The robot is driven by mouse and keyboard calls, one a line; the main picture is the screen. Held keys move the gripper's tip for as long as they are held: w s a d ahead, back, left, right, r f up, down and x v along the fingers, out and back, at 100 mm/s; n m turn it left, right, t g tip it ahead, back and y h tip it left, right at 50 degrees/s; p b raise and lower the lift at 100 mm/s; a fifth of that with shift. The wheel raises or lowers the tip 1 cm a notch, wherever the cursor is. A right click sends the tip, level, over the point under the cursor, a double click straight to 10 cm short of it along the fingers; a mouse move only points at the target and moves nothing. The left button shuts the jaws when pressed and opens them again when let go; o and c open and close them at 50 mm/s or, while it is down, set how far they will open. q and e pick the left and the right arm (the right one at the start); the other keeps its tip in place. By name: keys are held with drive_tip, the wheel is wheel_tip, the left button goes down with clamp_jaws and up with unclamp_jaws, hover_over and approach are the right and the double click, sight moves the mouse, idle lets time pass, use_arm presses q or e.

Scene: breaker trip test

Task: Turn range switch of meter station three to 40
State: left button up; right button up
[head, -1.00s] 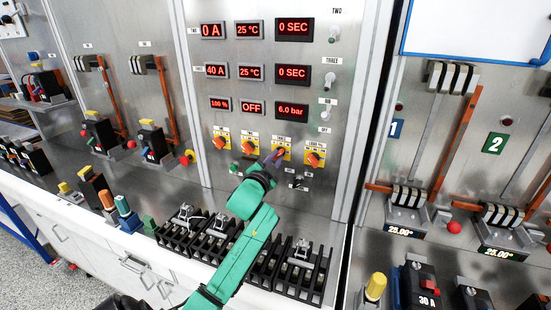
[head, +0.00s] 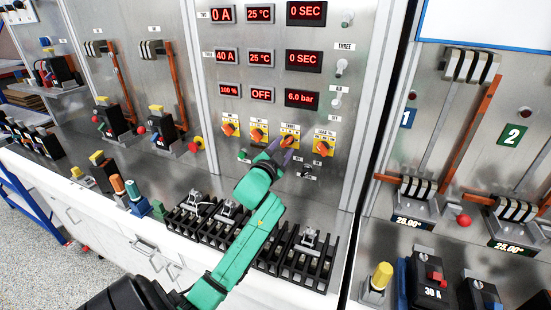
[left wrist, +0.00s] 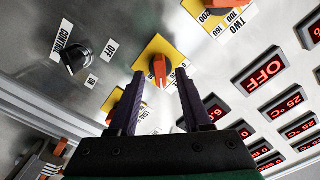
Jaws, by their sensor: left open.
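The metal panel carries a row of orange rotary switches on yellow plates. The third switch from the left (head: 290,141) is just beyond my left gripper (head: 280,151). In the left wrist view this orange switch (left wrist: 159,70) shows ahead, between and beyond the two dark purple fingertips of my left gripper (left wrist: 160,77). The fingers are apart and hold nothing. The plate marked TWO (left wrist: 210,22) is at the upper right there. The 40 marking on the third switch's plate is too small to read. My right gripper is not in view.
Red displays, such as OFF (head: 261,94), sit above the switches. The fourth switch (head: 323,148) is close on the right. A black control knob (head: 307,171) is below. Black fuse holders (head: 310,245) stand on the bench under my left arm.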

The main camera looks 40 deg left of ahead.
use_arm(q)
drive_tip(key=b+v, duration=0.4)
drive_tip(key=v, duration=0.9)
drive_tip(key=shift+s+d, duration=0.15)
drive_tip(key=shift+s, duration=0.2)
